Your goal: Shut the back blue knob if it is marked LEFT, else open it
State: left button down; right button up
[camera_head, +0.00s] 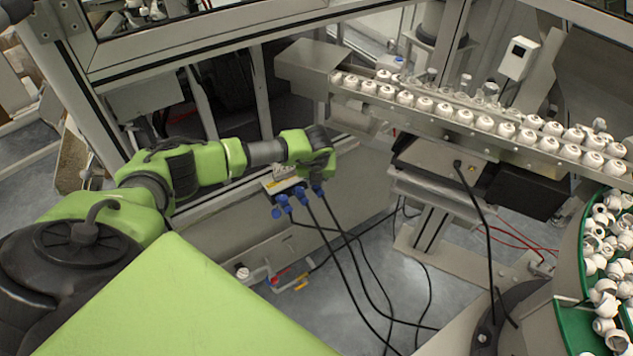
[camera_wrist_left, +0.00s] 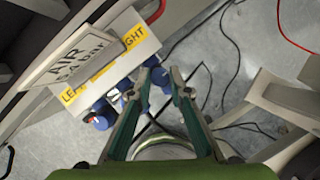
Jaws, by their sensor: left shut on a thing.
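A pale valve box (camera_wrist_left: 122,48) carries yellow labels, one reading LEFT (camera_wrist_left: 72,97) and one, partly hidden, ending in "GHT" (camera_wrist_left: 132,37). Several blue knobs line its edge; one sits by the LEFT label (camera_wrist_left: 103,116), and another is between my fingertips, at the end towards the "GHT" label (camera_wrist_left: 161,76). My left gripper (camera_wrist_left: 163,74) is shut on that knob. In the head view my left gripper (camera_head: 318,178) is at the right end of the row of blue fittings (camera_head: 284,202), and its fingers are largely hidden. My right gripper is not in view.
Black cables (camera_head: 345,250) hang below the box to the floor. A conveyor rail (camera_head: 450,122) with white caps runs across the upper right. A green-rimmed bowl (camera_head: 572,325) of white parts is at the far right. A pipe with a yellow handle (camera_head: 300,284) lies below.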

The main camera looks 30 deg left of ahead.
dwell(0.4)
pick_arm(q)
jog(key=c, duration=1.9)
grip_release()
